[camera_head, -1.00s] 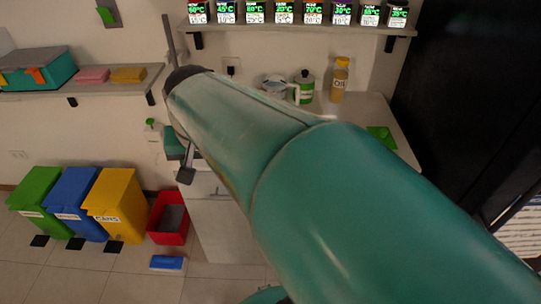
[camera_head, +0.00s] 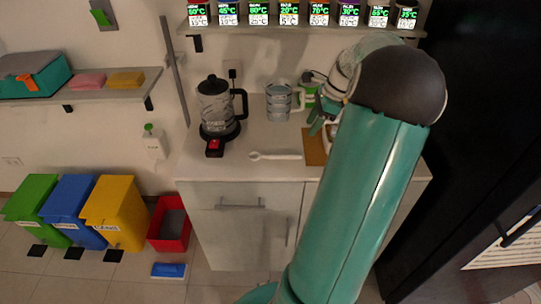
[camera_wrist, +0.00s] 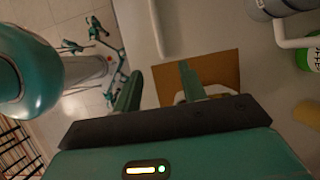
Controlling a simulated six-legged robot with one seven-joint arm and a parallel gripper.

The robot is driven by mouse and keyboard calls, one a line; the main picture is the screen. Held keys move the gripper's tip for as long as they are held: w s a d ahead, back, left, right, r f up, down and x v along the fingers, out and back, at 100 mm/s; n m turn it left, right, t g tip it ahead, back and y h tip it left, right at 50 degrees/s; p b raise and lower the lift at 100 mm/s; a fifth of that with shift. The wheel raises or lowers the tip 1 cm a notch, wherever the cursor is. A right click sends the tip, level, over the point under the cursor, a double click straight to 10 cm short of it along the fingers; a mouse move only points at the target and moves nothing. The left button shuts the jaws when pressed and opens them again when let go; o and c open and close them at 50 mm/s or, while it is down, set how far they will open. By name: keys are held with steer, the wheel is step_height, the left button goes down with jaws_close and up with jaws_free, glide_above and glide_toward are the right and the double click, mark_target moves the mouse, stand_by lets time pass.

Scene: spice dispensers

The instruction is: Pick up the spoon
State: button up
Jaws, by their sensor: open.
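The white spoon (camera_head: 275,156) lies flat on the pale countertop (camera_head: 250,140), its round end to the left and its handle towards the brown board. In the wrist view a pale thin stick (camera_wrist: 158,28) at the top looks like part of the spoon. My gripper (camera_head: 318,122) is above the counter to the right of the spoon, near the brown board (camera_head: 314,152). In the wrist view my gripper (camera_wrist: 160,86) shows two teal fingers spread apart with nothing between them. The spoon lies beyond the fingertips, not touched.
A kettle (camera_head: 215,105) stands on the left of the counter. A grey jug (camera_head: 279,102) stands behind the spoon. A white thing (camera_wrist: 212,90) is partly hidden behind my right finger over the board. A shelf (camera_head: 300,30) with spice dispensers runs above. Counter around the spoon is clear.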

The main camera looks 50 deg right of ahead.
mark_target(290, 155)
steer(key=x, duration=1.3)
steer(key=shift+w+a+f, duration=0.15)
steer(key=shift+w+a, duration=0.1)
jaws_close()
